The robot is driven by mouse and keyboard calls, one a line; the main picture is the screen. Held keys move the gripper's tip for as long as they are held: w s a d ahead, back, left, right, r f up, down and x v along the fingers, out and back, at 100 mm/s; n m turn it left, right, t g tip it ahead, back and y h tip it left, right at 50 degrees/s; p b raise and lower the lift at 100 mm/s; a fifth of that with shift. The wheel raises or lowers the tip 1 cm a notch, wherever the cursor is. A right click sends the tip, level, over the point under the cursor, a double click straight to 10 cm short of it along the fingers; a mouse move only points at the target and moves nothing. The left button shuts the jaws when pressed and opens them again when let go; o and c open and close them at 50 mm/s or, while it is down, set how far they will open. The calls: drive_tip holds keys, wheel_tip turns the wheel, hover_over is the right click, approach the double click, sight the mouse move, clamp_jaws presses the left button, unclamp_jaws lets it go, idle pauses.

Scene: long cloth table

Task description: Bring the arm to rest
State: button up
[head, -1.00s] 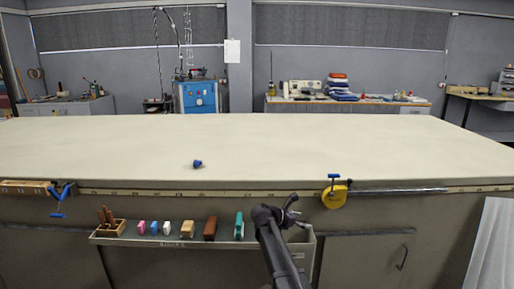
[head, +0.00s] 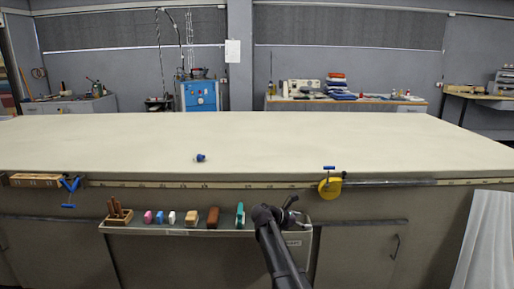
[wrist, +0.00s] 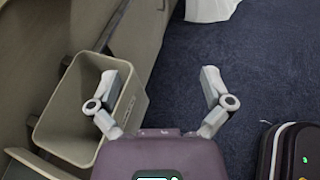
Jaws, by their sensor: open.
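My gripper (wrist: 158,88) is open and empty in the wrist view, its two fingers spread wide above the dark blue floor. In the head view my arm reaches up from the bottom edge, and my gripper (head: 293,208) shows small beyond the wrist, in front of the table's front side near the right end of the tool shelf. Its fingers are too small there to make out clearly. The long cloth table (head: 330,142) stands ahead, with a small blue object (head: 200,158) on its top.
A shelf (head: 172,231) on the table front holds several blocks and tools. A yellow tape measure (head: 330,188) hangs right of it. An open bin (wrist: 74,133) is left of my gripper in the wrist view. A dark case (wrist: 288,150) lies at right. Floor between is clear.

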drive_tip(key=s+f+m+g+y+b, duration=0.2)
drive_tip(key=s+f+m+y+b, duration=0.15)
drive_tip(key=s+f+m, duration=0.5)
drive_tip(key=s+f+m+g+y+b, duration=0.1)
drive_tip(key=s+f+m+y+b, duration=0.35)
drive_tip(key=s, duration=0.75)
drive_tip(key=s+f+m+g+y+b, duration=0.2)
drive_tip(key=s+f+m+y, duration=0.2)
drive_tip(key=s+f+m, duration=0.5)
wheel_tip(320, 180, up, 34)
drive_tip(key=p, duration=3.3)
drive_tip(key=shift+s+a+y, duration=0.3)
drive_tip(key=shift+s, duration=0.05)
